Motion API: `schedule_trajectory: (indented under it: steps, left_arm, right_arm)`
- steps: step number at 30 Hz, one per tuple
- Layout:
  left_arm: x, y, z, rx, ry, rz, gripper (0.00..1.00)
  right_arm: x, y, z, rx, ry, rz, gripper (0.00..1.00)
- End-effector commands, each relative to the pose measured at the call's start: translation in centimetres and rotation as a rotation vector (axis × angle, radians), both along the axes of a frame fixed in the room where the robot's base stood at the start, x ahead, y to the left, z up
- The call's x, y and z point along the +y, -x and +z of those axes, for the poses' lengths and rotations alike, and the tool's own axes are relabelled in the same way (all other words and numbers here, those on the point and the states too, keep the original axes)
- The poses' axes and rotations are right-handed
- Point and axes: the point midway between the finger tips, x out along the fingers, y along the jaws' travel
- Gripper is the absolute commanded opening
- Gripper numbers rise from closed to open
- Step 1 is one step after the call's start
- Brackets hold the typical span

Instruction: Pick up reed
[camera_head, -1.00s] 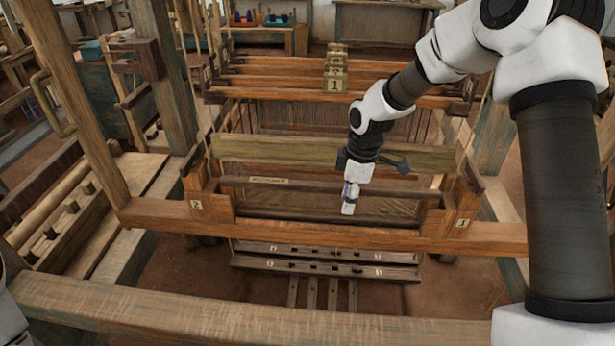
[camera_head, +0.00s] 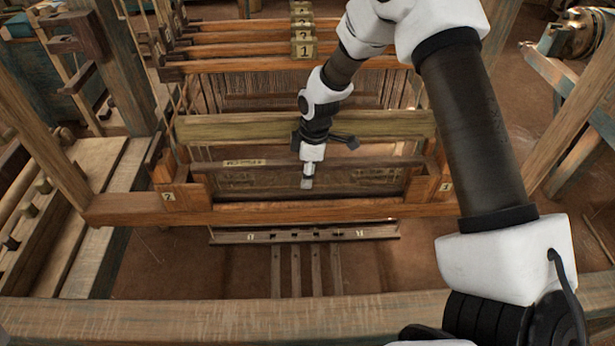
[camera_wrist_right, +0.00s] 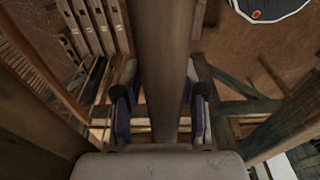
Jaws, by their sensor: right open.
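The reed (camera_head: 380,166) is a long, dark brown frame with a small tan label on the left of its top bar. It lies across the loom between two orange-brown end posts. My right gripper (camera_head: 308,182) points down at about the middle of its length. In the right wrist view, a long brown bar, seemingly the reed's top (camera_wrist_right: 160,45), runs between the fingers of the open right gripper (camera_wrist_right: 160,105). Gaps show on both sides of the bar, so the fingers look apart from it. The fingertips' depth is hard to judge. My left gripper is out of view.
A greenish beam (camera_head: 390,126) stands just behind the reed, close to my right wrist. An orange-brown beam (camera_head: 260,213) runs in front of and below it. A numbered row of bars (camera_head: 230,65) is farther back. A thick wooden beam (camera_head: 200,320) crosses the foreground.

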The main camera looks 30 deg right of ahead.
Motion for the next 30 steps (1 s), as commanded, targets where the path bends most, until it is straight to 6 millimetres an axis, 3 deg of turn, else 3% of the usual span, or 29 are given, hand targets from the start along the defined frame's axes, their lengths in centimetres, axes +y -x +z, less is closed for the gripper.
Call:
schedule_trajectory:
  steps: [2,6,20,26,30]
  left_arm:
    - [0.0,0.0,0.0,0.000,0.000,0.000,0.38]
    - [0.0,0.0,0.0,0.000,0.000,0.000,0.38]
    - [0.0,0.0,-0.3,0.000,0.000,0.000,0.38]
    - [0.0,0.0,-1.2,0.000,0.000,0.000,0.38]
    - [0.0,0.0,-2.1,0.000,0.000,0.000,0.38]
  right_arm:
    - [0.0,0.0,0.0,0.000,0.000,0.000,0.41]
    - [0.0,0.0,0.0,0.000,0.000,0.000,0.00]
    - [0.0,0.0,0.6,-0.001,-0.001,0.000,0.00]
    - [0.0,-0.1,3.2,-0.004,-0.001,-0.001,0.00]
    - [0.0,-0.2,6.2,-0.007,0.000,0.000,0.00]
